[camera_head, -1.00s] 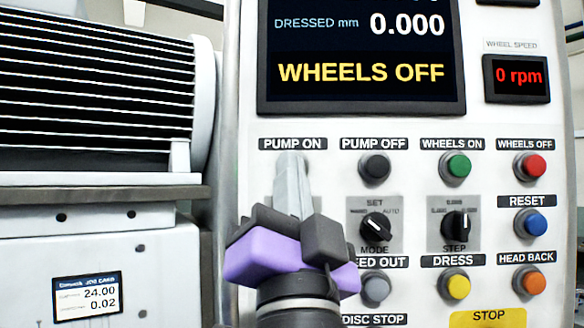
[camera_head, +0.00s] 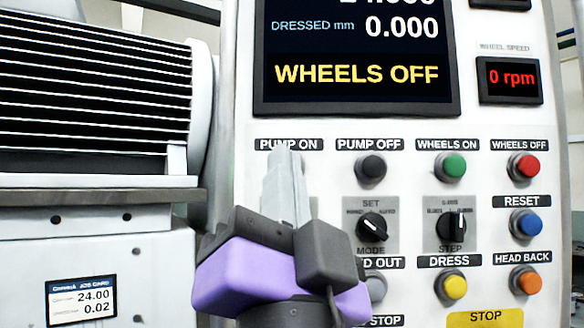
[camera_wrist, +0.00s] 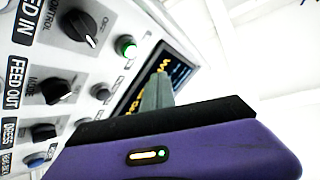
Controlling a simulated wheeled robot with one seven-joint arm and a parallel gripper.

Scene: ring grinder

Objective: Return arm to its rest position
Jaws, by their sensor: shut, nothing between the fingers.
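My gripper (camera_head: 285,185) has a purple and dark grey body with pale grey fingers. In the head view it stands in front of the left part of the control panel, fingers pointing up. The fingers are shut with nothing between them. Their tips overlap the PUMP ON label and hide whatever is below it. In the wrist view my gripper (camera_wrist: 156,88) shows its shut fingers against the dark screen, with the panel tilted at the left. Whether the fingers touch the panel cannot be told; they appear apart from it.
The control panel (camera_head: 405,215) carries several buttons and the MODE (camera_head: 372,224) and STEP (camera_head: 452,225) knobs. The screen (camera_head: 357,75) reads WHEELS OFF; the speed display (camera_head: 510,77) reads 0 rpm. A louvred housing (camera_head: 95,95) and a job card (camera_head: 82,299) are at the left.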

